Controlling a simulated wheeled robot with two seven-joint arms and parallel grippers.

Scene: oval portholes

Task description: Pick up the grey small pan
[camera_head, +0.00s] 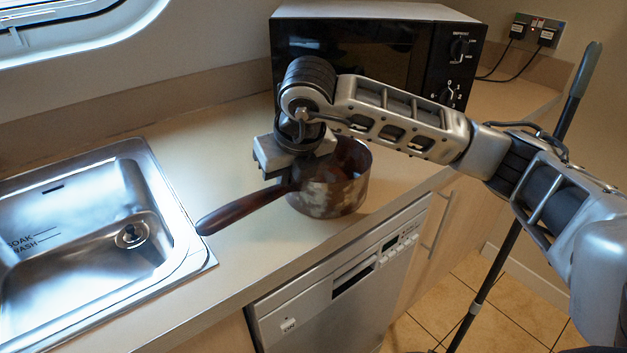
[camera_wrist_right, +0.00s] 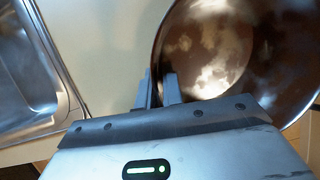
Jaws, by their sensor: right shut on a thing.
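The small pan (camera_head: 328,190) has a worn, blotchy grey and brown body and a long dark brown handle (camera_head: 243,208) pointing left toward the sink. It appears to be upright on the counter; whether it touches the counter cannot be told. My right gripper (camera_head: 284,174) is shut on the pan at its left side, near where the handle joins. In the right wrist view the fingers (camera_wrist_right: 159,92) are at the edge of the pan (camera_wrist_right: 232,55), whose inside shows at right. The exact contact is partly hidden. My left gripper is not in view.
A steel sink (camera_head: 95,235) is at left. A black microwave (camera_head: 365,50) stands behind the pan. A dishwasher (camera_head: 340,285) sits below the counter's front edge. The counter (camera_head: 205,135) is clear between sink and microwave. A dark pole (camera_head: 500,255) stands at right.

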